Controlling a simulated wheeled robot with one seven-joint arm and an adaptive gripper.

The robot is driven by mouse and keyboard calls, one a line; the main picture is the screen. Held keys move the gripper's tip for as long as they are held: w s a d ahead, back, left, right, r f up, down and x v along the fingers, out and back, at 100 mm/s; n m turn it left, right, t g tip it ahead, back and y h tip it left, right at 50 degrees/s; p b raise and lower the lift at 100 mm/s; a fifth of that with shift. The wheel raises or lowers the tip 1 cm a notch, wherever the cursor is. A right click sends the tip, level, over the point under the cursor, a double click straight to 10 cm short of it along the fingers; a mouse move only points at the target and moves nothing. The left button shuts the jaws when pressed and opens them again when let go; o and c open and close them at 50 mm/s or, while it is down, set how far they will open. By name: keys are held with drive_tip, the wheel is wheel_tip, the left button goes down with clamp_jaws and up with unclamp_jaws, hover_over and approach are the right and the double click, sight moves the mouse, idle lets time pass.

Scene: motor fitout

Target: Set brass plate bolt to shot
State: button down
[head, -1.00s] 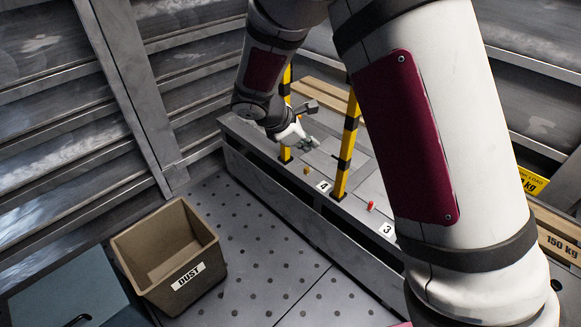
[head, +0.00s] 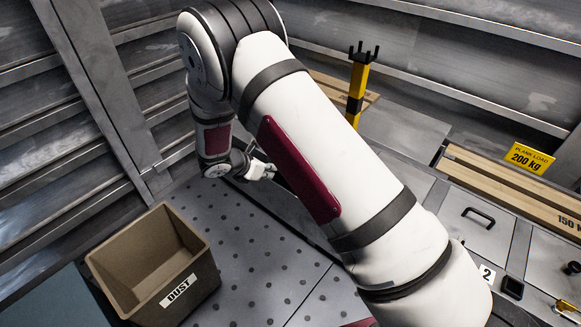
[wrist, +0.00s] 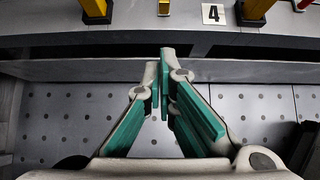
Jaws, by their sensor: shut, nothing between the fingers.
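A small brass-coloured fitting (wrist: 164,7) shows at the top of the wrist view, on the bench front left of the label "4"; it may be the plate bolt. Only part of it shows, so I cannot tell its setting. In the head view my arm hides that part of the bench. My gripper (wrist: 161,75) is shut and empty, with its green-padded fingers together. In the wrist view it points towards the bench front, with the perforated floor below. It also shows small in the head view (head: 266,171), apart from the fitting.
A brown "DUST" bin (head: 190,303) stands on the floor at left. Yellow-black posts (head: 356,85) rise from the bench. Planks (head: 480,180) lie behind it at right. A label "2" (head: 487,275) and a red part (wrist: 300,4) sit along the bench. Perforated floor between bin and bench is clear.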

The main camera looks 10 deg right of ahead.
drive_tip(key=w+d+r+b+x, duration=0.1)
drive_tip(key=b+x, duration=0.4)
drive_tip(key=x, duration=0.7)
drive_tip(key=shift+w+d+r, duration=0.25)
drive_tip(key=shift+d+r, duration=0.05)
drive_tip(key=shift+d, duration=0.3)
